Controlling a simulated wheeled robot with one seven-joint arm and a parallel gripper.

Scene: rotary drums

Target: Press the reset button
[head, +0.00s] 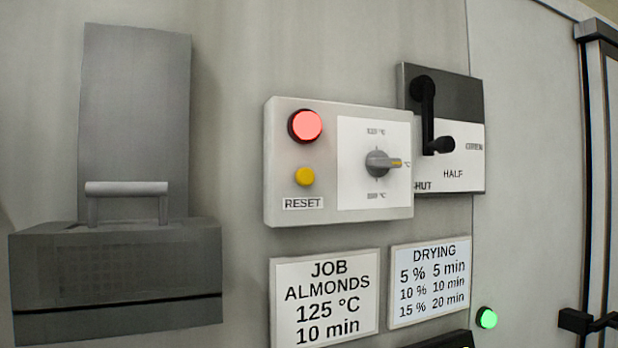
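The reset button (305,177) is a small yellow round button above a "RESET" label, on the left part of a light grey control box (338,214) on the wall. A larger red lamp (306,126) above it appears lit. Nothing covers the button. My gripper is not in the head view.
A dark grey box with a handle (126,188) protrudes from the wall at left. A black lever (428,115) on a SHUT/HALF/OPEN plate is right of the control box. JOB (325,330) and DRYING (431,283) signs hang below. A green light (487,318) glows at lower right.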

